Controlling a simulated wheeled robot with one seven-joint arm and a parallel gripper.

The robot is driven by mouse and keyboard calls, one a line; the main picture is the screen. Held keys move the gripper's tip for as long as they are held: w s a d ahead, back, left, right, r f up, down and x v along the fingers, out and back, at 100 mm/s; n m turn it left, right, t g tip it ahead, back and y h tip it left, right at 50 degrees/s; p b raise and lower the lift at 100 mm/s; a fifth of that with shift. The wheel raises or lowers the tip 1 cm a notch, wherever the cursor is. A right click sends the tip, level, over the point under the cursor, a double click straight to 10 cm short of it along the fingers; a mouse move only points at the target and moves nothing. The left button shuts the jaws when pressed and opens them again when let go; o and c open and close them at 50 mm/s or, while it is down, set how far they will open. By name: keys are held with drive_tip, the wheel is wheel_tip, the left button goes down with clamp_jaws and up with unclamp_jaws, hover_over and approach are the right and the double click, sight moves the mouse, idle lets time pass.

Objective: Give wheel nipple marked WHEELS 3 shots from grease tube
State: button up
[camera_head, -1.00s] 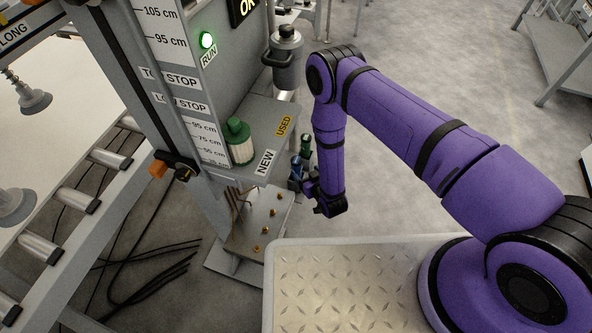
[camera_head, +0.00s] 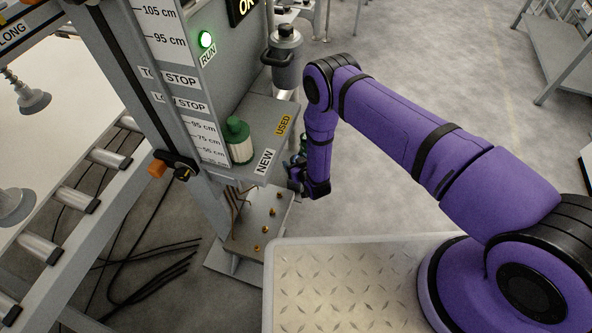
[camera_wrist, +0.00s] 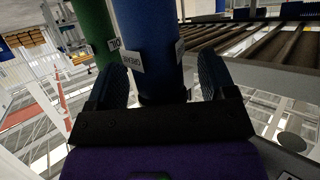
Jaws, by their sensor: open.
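A blue tube (camera_wrist: 148,35) stands between the two dark fingers of my open gripper (camera_wrist: 162,70) in the wrist view. In the head view my gripper (camera_head: 297,181) is low beside the machine, right of the grey plate (camera_head: 240,243) with several brass nipples (camera_head: 278,196). The tubes are mostly hidden behind my arm there. Any marking WHEELS on a nipple is too small to make out.
A roller conveyor (camera_head: 78,200) is at left, with loose cables on the floor.

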clamp_jaws()
drive_tip(key=shift+r, duration=0.15)
